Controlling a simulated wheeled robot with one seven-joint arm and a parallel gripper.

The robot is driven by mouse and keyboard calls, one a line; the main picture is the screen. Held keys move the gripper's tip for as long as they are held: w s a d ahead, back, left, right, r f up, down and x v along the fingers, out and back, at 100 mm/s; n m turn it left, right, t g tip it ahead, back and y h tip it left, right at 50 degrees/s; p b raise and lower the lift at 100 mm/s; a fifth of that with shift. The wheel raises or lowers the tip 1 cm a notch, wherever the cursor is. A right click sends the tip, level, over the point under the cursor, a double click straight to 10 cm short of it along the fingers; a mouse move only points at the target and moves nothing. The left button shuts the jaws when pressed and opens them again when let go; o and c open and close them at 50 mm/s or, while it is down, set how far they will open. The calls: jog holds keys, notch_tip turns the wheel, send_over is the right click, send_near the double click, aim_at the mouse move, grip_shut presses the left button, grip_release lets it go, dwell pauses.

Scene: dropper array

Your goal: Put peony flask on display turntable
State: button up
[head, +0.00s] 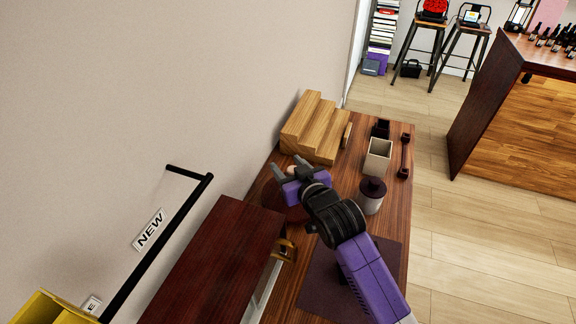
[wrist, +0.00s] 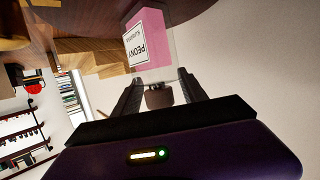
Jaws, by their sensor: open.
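The peony flask (wrist: 150,38) is a clear, square bottle with pink contents and a white PEONY label. It appears upside down in the wrist view, its base towards a brown surface. A brownish cap (wrist: 159,96) shows between the fingers of my gripper (wrist: 158,76), which is open with a gap on both sides. In the head view my gripper (head: 286,164) is over a round dark red-brown disc (head: 270,193), which looks like the display turntable. My gripper and arm partly hide the disc, and the flask is barely visible there. The flask seems to stand on the disc, though its base contact is unclear.
A stepped wooden stand (head: 314,128) is just behind my gripper. A lidded jar (head: 371,194), a beige square container (head: 378,157) and a dark red dropper-like bar (head: 405,156) are to the right. A dark red cabinet (head: 215,262) stands front left, against the wall side.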

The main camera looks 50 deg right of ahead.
jog(key=shift+r, duration=0.1)
jog(key=shift+s+r, duration=0.1)
jog(key=b+v, duration=0.1)
jog(key=v, duration=1.1)
